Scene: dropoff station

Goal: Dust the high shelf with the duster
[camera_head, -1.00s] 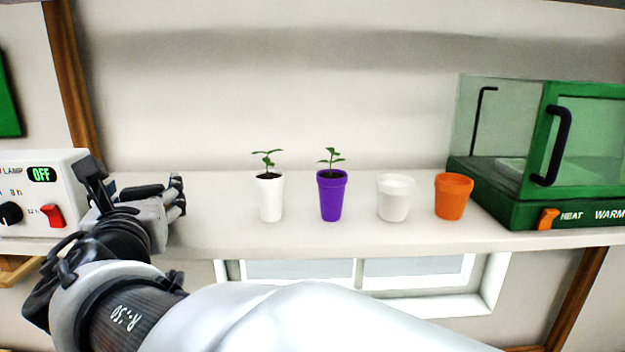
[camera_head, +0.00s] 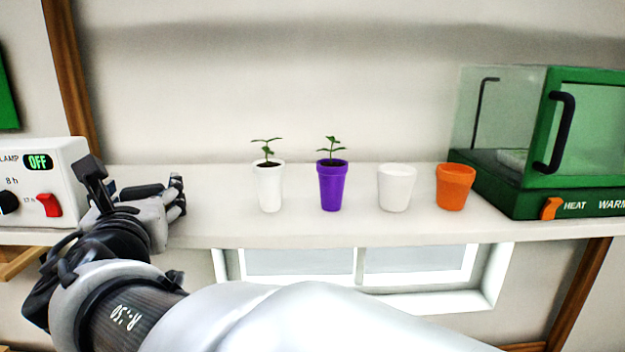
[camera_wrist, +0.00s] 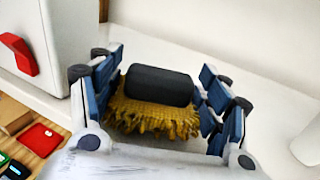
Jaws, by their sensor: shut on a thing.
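The duster (camera_wrist: 158,86) has a dark block-like top and yellow bristles. My gripper (camera_head: 180,196) is at the left part of the white high shelf (camera_head: 225,228). It also shows in the wrist view (camera_wrist: 162,72), where its blue-padded fingers are around the duster, shut on it. The bristles hang down over the shelf surface; I cannot tell whether they touch it. In the head view the duster is mostly hidden by my gripper and arm.
Right of my gripper stand a white pot (camera_head: 269,190) and a purple pot (camera_head: 331,187) with seedlings, an empty-looking white pot (camera_head: 395,190) and an orange pot (camera_head: 455,188). A green glass-fronted heater (camera_head: 535,207) is at the right. A white lamp box (camera_head: 62,165) stands left.

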